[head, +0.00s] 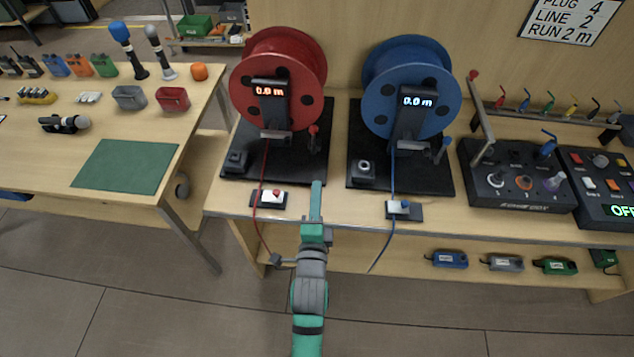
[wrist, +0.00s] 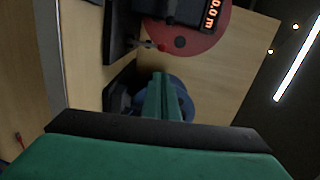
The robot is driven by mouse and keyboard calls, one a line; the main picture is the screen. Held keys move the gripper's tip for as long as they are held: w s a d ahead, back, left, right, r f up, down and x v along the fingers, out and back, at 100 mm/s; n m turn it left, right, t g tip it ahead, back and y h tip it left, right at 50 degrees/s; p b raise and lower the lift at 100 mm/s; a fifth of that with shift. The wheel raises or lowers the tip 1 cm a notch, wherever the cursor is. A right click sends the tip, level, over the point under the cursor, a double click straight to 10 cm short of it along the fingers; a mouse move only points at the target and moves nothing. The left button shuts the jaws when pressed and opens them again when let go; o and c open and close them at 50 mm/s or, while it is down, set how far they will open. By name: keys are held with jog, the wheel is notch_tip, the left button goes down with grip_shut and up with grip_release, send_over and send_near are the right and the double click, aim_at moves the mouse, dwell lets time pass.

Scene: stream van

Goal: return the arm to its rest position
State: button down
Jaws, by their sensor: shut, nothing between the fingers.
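My gripper (head: 316,190) is at the front edge of the bench, between the red reel and the blue reel in the head view. My green arm stretches forward to it from the bottom of the picture. In the wrist view its two green fingers (wrist: 162,98) lie together, shut, with nothing between them. The fingers overlap the blue reel there, and I see no contact with it.
The red reel (head: 281,60) and blue reel (head: 425,62) stand on black bases, both displays reading 0.0 m. Cables hang over the bench edge. A control box (head: 515,205) stands right. A table with a green mat (head: 125,166) stands left. Floor in front is clear.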

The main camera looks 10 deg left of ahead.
jog(key=shift+s+d, duration=0.15)
jog(key=shift+s, duration=0.4)
jog(key=s+d+f+n+g, duration=0.1)
jog(key=s+f+n, duration=0.3)
jog(key=s, duration=0.5)
jog(key=s+d+f+n, duration=0.1)
jog(key=s+f+n, duration=0.25)
jog(key=s, duration=0.55)
jog(key=s+d+r+n, duration=0.1)
jog(key=s+n, duration=0.3)
jog(key=s, duration=0.3)
jog(key=s+d+r+n+g+h, duration=0.1)
jog(key=s+n, duration=0.4)
jog(key=s, duration=0.3)
jog(key=shift+s+d+g, duration=0.2)
jog(key=shift+d+g, duration=0.1)
jog(key=shift+d, duration=0.05)
